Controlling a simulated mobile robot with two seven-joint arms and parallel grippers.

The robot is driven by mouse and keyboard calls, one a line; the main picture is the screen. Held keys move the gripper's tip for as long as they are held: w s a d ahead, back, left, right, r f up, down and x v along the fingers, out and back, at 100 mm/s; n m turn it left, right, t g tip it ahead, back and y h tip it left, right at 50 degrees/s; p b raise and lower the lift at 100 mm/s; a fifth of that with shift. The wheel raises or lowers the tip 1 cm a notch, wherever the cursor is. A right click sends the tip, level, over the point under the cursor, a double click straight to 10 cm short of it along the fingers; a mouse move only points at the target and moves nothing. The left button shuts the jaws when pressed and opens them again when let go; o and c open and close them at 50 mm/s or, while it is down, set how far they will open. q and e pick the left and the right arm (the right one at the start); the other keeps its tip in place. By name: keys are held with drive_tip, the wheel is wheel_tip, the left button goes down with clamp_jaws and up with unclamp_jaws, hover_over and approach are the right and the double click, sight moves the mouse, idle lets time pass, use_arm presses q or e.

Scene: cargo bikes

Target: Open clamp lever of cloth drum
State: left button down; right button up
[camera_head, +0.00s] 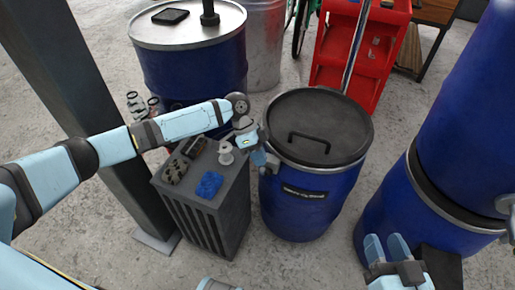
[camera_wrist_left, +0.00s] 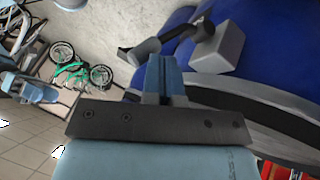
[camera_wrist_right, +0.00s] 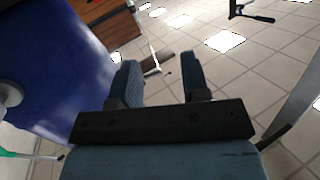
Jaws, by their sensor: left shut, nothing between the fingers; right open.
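The cloth drum (camera_head: 312,195) is blue with a dark lid, a black handle and a label on its front. It stands upright in the middle of the head view. My left gripper (camera_head: 262,157) is shut and empty at the drum's left rim. In the left wrist view the clamp lever (camera_wrist_left: 180,37) is a dark bar beside a grey block (camera_wrist_left: 220,48) on the blue wall. My left fingertips (camera_wrist_left: 165,62) are close to the bar; I cannot tell whether they touch. My right gripper (camera_head: 385,245) is open and empty at the lower right, away from the lever.
A grey ribbed cabinet (camera_head: 208,222) with small items and a blue cloth (camera_head: 209,185) stands left of the drum. Another blue drum (camera_head: 192,72) is behind it. Stacked blue drums (camera_head: 465,110) stand at the right. A red cart (camera_head: 385,60) is behind.

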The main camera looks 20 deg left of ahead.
use_arm(q)
drive_tip(key=shift+s, duration=0.1)
use_arm(e)
drive_tip(key=shift+f, duration=0.2)
use_arm(q)
drive_tip(key=s+f+m+t+p, duration=0.2)
drive_tip(key=s+f+t+p, duration=0.4)
drive_tip(key=t, duration=0.2)
drive_tip(key=shift+s+f+m+p, duration=0.25)
drive_tip(key=shift+f+m+p, duration=0.05)
drive_tip(key=shift+f, duration=0.1)
use_arm(e)
drive_tip(key=s+d+f+g+h, duration=0.2)
drive_tip(key=d+f+g+h, duration=0.1)
drive_tip(key=f, duration=0.3)
drive_tip(key=shift+s+d+f+g, duration=0.3)
drive_tip(key=shift+s+d+g, duration=0.05)
drive_tip(key=shift+d+g, duration=0.05)
use_arm(q)
drive_tip(key=shift+f, duration=0.1)
use_arm(e)
drive_tip(key=shift+f, duration=0.1)
